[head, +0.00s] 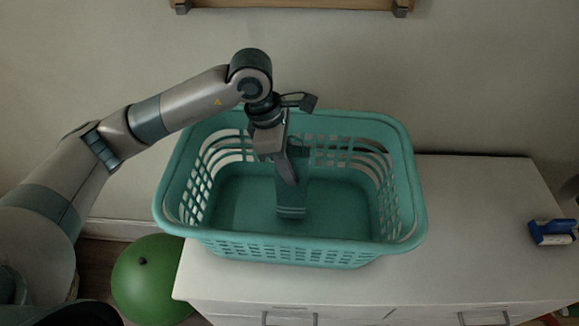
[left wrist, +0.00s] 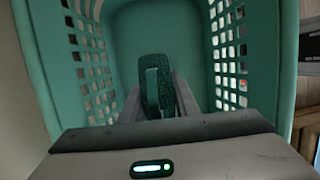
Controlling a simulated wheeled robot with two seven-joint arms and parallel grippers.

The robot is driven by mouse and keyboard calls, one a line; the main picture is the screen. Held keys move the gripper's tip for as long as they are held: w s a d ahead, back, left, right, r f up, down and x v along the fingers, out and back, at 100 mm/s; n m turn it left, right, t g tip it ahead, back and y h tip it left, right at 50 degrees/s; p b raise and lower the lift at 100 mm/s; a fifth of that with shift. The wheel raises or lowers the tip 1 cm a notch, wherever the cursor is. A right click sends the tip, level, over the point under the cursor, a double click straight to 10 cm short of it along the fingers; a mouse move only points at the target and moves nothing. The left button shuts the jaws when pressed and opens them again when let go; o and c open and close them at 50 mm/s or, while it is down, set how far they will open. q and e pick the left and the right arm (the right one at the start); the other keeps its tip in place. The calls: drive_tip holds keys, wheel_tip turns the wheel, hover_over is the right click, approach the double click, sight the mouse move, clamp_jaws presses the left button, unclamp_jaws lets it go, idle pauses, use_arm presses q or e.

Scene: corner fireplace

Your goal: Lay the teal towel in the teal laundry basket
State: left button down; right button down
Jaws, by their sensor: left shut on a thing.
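The teal laundry basket (head: 300,250) stands upright on the white cabinet in the head view, and its inside fills the left wrist view (left wrist: 188,35). My left gripper (head: 288,178) reaches down into the basket from above. It is shut on the teal towel (head: 292,198), a folded strip that hangs from the fingers inside the basket. In the left wrist view the towel (left wrist: 153,85) shows between the two fingers. I cannot tell whether its lower end touches the basket floor. My right gripper is not in view.
A green ball (head: 148,280) is on the floor at the left. A wooden shelf (head: 290,4) is on the wall above.

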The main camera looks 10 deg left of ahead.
use_arm(q)
drive_tip(key=shift+f, duration=0.85)
drive_tip(key=shift+f, duration=0.1)
drive_tip(key=c, duration=1.4)
unclamp_jaws()
drive_tip(key=shift+o, duration=0.2)
